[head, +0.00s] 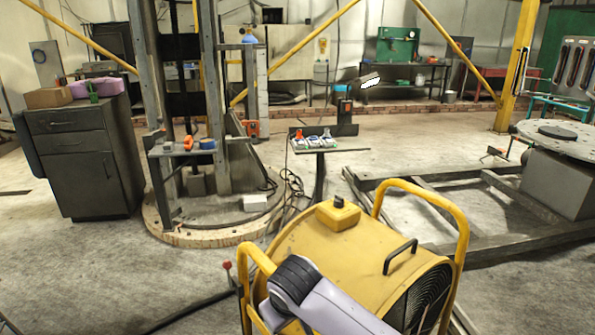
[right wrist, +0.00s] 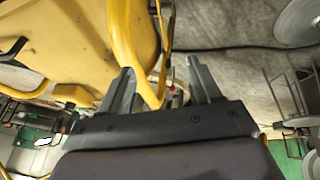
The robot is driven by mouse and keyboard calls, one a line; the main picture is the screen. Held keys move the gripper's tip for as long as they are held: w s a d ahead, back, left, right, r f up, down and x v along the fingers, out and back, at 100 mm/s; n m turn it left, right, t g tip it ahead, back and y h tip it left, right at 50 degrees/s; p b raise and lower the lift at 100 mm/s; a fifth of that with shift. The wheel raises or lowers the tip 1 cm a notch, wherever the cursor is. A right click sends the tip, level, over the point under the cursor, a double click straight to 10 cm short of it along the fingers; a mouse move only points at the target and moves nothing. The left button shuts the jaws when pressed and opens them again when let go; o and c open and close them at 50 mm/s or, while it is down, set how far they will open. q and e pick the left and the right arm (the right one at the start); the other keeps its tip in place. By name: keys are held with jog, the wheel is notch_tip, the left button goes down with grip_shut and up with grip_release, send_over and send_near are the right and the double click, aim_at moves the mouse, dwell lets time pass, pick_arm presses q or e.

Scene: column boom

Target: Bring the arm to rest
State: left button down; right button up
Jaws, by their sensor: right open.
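A yellow drum-shaped machine (head: 345,245) with tubular handles stands close in front of me in the head view. One of my arms reaches over its near left handle there, and its gripper is out of sight. In the right wrist view my right gripper (right wrist: 162,85) is open. The curved yellow tube (right wrist: 124,40) of a handle runs down in the view between its two fingers. I cannot tell whether it touches them or lies beyond them. My left gripper is in neither view.
A tall column (head: 217,110) stands on a round base (head: 190,236) at the left centre. A dark drawer cabinet (head: 82,160) is further left. A low metal frame (head: 435,205) and a round-topped table (head: 560,133) are at right. Open floor lies at the lower left.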

jog(key=s+d+f+m+t+y, duration=0.2)
jog(key=s+d+f+m+y, duration=0.3)
jog(key=s+f, duration=0.6)
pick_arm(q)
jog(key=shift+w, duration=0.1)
pick_arm(e)
jog(key=s+d+f+t+h, duration=0.2)
jog(key=s+d, duration=0.3)
jog(key=d, duration=0.3)
jog(key=s+d+f+t+h, duration=0.1)
jog(key=s+d+f, duration=0.1)
jog(key=s+d, duration=0.4)
jog(key=d, duration=0.3)
jog(key=shift+s+d+t+h, duration=0.15)
jog(key=shift+d+t+h, duration=0.05)
jog(key=shift+t+h, duration=0.2)
